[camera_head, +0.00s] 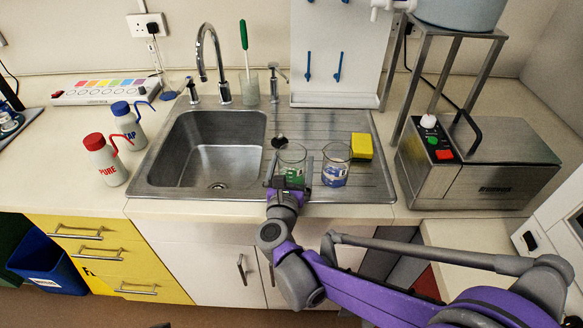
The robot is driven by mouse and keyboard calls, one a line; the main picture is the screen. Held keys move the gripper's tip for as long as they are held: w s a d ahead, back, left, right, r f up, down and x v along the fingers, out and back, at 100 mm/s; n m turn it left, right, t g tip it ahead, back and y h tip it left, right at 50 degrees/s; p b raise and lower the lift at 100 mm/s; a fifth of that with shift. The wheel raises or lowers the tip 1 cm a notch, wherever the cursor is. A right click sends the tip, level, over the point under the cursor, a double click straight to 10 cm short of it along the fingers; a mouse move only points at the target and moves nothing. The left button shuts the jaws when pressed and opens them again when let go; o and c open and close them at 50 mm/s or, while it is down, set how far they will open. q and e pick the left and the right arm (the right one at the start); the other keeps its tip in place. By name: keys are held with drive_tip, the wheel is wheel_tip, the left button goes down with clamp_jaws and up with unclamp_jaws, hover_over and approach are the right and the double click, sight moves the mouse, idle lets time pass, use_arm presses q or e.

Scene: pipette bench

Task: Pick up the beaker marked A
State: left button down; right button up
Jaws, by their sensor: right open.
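Two clear glass beakers stand on the sink's ribbed drainer. The left beaker (292,156) has a green label or marking, and the right beaker (336,164) has a blue one. The letters are too small to read, so I cannot tell which is marked A. My right gripper (289,180) is open at the left beaker, with its fingers spread at the near side and sides of it. The gripper hides the lower part of that beaker, and I cannot tell whether they touch. My left gripper is not in view.
A yellow sponge (362,146) lies just behind the right beaker. The sink basin (214,161) is left, with a tap (209,52) behind. A red-topped bottle (105,160) and blue-topped bottle (128,127) stand further left. A steel machine (483,165) is at right.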

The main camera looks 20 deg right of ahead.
drive_tip(key=shift+x, duration=0.85)
drive_tip(key=shift+s, duration=0.1)
drive_tip(key=c, duration=1.2)
